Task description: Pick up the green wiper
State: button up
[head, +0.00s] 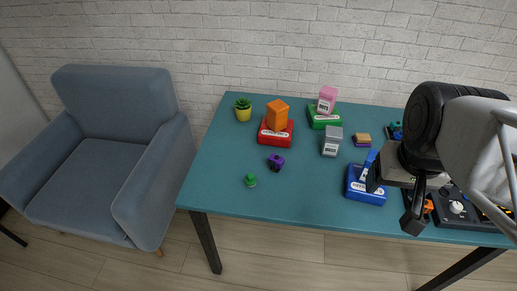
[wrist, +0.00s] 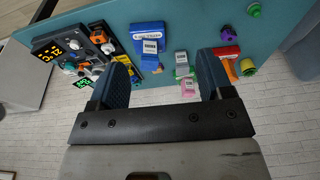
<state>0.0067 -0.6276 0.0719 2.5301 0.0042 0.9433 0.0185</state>
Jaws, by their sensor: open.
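A small green piece (head: 250,181) stands on the teal table, left of centre near the front edge; it also shows at the top right in the wrist view (wrist: 253,10). It is the only loose green item, but too small to confirm as a wiper. A green labelled block (head: 322,121) lies at the back with a pink piece (head: 327,97) on it. My gripper (head: 395,195) is open and empty, over the right part of the table, well right of the small green piece. In the wrist view my gripper (wrist: 165,58) has its two fingers wide apart.
A purple piece (head: 276,162) stands near the small green one. A red block (head: 276,137) with an orange piece, a potted plant (head: 243,113) and a grey piece (head: 332,142) stand farther back. A blue block (head: 365,193) lies beside my gripper. A control panel (head: 457,210) is at right.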

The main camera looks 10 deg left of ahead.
jog(key=w+a+f+m+g+y, duration=0.2)
jog(key=w+a+f+m+y, duration=0.3)
jog(key=w+a+f, duration=0.3)
jog(key=w+a+f+m+g+y, duration=0.2)
jog(key=w+a+f+m+y, duration=0.35)
jog(key=a+f, duration=0.4)
jog(key=w+a+f+m+t+y, duration=0.2)
jog(key=w+a+f+m+t, duration=0.1)
jog(key=w+a+f+m, duration=0.2)
jog(key=m+t, duration=0.3)
jog(key=m, duration=0.3)
send_near(253, 178)
jog(key=w+a+f, duration=0.2)
jog(key=shift+a, duration=0.3)
jog(key=shift+r, duration=0.1)
jog(key=shift+x, duration=1.3)
jog(key=shift+s+a, duration=0.15)
jog(key=shift+a, duration=0.05)
jog(key=shift+x, duration=2.45)
